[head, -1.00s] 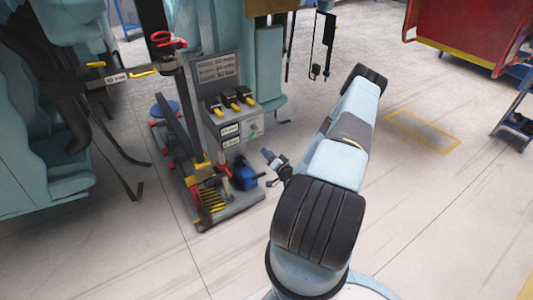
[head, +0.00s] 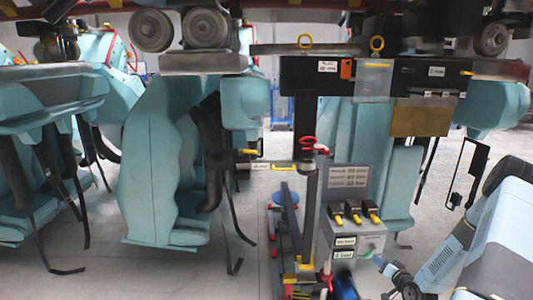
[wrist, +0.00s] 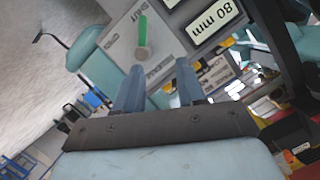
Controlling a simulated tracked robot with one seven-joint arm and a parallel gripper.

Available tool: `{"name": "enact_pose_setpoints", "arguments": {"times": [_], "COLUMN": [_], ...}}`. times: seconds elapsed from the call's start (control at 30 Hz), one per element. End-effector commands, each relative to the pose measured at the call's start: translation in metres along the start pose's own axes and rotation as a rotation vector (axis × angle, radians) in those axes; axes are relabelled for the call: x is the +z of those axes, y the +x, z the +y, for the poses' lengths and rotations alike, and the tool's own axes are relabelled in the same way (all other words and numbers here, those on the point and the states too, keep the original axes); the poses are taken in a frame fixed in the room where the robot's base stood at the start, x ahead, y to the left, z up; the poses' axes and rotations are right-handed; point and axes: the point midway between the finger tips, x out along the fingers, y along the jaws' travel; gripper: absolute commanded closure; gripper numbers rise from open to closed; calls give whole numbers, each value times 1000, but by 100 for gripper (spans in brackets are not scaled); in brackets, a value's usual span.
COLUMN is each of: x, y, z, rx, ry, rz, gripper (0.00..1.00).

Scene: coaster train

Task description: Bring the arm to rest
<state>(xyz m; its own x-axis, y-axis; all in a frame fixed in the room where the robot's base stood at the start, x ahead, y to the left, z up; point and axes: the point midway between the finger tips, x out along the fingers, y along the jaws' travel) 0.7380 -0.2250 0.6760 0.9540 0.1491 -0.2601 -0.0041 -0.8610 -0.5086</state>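My arm (head: 490,245) reaches in from the lower right of the head view. My gripper (head: 380,264) is low there, just right of the grey control box (head: 345,228). In the wrist view my gripper (wrist: 159,82) has its two blue fingers apart, with nothing held between them. Beyond the fingertips is a grey panel with a green-handled lever (wrist: 142,45) and a "SHUT" label. The fingers look apart from the lever, though the exact gap cannot be told.
The box carries several yellow-and-black switches. A post with a red handle (head: 308,143) stands left of it. Teal coaster seats (head: 160,165) hang at left, with dangling straps. A dark beam (head: 300,75) crosses overhead. Grey floor (head: 115,275) is open at lower left.

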Motion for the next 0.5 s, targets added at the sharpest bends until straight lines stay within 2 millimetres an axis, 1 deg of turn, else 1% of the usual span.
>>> {"name": "enact_pose_setpoints", "arguments": {"times": [0.03,0.2,0.37,0.5], "x": [-12,-42,-71,-97], "y": [3,6,6,2], "z": [-7,-27,-47,-68], "rx": [6,49,95,138], "ry": [-36,-134,-219,-288], "rz": [-25,-116,-192,-250], "gripper": [61,61,61,61]}}
